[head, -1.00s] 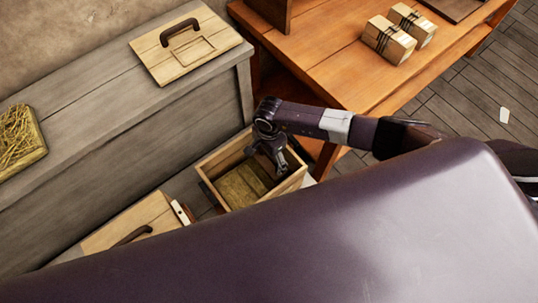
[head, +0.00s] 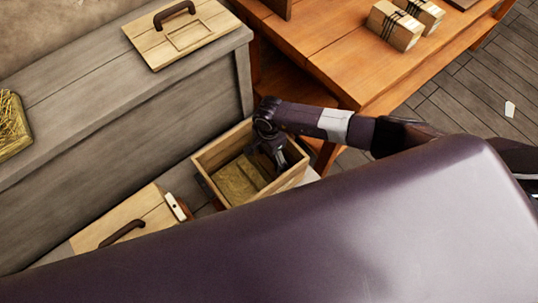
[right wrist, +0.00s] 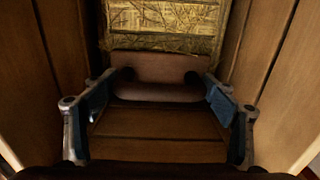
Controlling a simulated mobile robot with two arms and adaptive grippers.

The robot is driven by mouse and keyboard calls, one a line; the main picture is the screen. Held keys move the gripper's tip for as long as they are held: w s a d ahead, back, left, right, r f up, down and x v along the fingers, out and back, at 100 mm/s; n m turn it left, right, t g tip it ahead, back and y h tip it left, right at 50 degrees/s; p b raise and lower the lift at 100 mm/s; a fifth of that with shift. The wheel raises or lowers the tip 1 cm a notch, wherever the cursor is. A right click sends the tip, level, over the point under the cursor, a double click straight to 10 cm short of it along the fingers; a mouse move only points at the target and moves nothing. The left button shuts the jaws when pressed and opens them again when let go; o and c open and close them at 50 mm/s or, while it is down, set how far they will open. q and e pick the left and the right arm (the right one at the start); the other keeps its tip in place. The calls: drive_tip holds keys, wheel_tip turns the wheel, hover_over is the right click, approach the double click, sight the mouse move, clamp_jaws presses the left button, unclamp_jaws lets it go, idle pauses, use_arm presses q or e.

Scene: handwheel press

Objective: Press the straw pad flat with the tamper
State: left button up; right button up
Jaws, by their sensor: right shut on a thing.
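My right gripper (head: 278,158) reaches down into an open-topped wooden box (head: 203,160). In the right wrist view my right gripper (right wrist: 158,98) is shut on a reddish-brown handle (right wrist: 158,92), which looks like the tamper's. Plain planks (right wrist: 155,125) show below the handle; I cannot tell whether they belong to the tamper or the box. The straw pad (head: 236,182) lies in the box, left of the gripper; it also shows beyond the handle in the right wrist view (right wrist: 160,28). Whether the tamper touches the pad is hidden. My left gripper is out of view.
The box walls stand close on both sides of the gripper. A grey bench (head: 110,105) holds a board with a dark handle (head: 170,40) and a straw-filled tray (head: 12,135). Another handled board (head: 140,215) lies left of the box. An orange table (head: 330,65) holds bundled blocks (head: 393,25).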

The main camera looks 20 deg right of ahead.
drive_tip(key=shift+f+b, duration=0.35)
idle(0.6)
drive_tip(key=shift+s+f+b, duration=0.25)
drive_tip(key=shift+b, duration=0.2)
idle(1.8)
wheel_tip(320, 180, up, 21)
drive_tip(key=p, duration=1.5)
drive_tip(key=shift+w+r, duration=0.15)
drive_tip(key=shift+w, duration=0.1)
